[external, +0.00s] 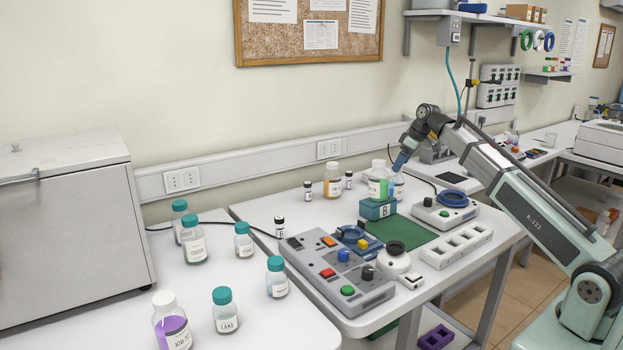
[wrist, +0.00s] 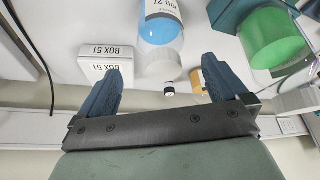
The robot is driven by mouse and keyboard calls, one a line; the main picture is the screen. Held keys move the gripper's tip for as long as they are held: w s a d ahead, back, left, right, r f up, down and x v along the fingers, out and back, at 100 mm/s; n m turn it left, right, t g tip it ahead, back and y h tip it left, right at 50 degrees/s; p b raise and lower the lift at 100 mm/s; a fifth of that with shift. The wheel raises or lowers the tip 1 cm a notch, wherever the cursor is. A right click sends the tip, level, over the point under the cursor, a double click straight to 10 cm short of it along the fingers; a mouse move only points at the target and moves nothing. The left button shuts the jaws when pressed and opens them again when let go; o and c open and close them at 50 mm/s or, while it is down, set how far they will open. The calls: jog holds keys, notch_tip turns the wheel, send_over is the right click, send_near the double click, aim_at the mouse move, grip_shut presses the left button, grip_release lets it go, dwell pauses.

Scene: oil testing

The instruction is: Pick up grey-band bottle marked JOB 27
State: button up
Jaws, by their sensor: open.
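The bottle marked JOB 27 (wrist: 162,45) shows at the top of the wrist view, with a white label and light blue contents. In the external view my gripper (external: 399,163) points down at the back of the middle table. A bottle with blue contents (external: 397,188) stands below it, partly hidden by the green-liquid bottle.
The green-liquid bottle (external: 377,184) stands on a teal block marked B (external: 372,209), close beside my gripper. A white box marked BOX 51 (wrist: 105,62) is near the left finger. A small dark vial (wrist: 169,88) and an amber bottle (wrist: 197,80) also show. Several bottles fill the left table.

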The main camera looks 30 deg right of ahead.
aim_at(394, 173)
jog(key=shift+x, duration=3.1)
jog(key=shift+s+a, duration=0.1)
jog(key=shift+a, duration=0.05)
jog(key=c, duration=1.8)
jog(key=shift+c, duration=0.3)
jog(key=shift+r, duration=0.15)
grip_shut()
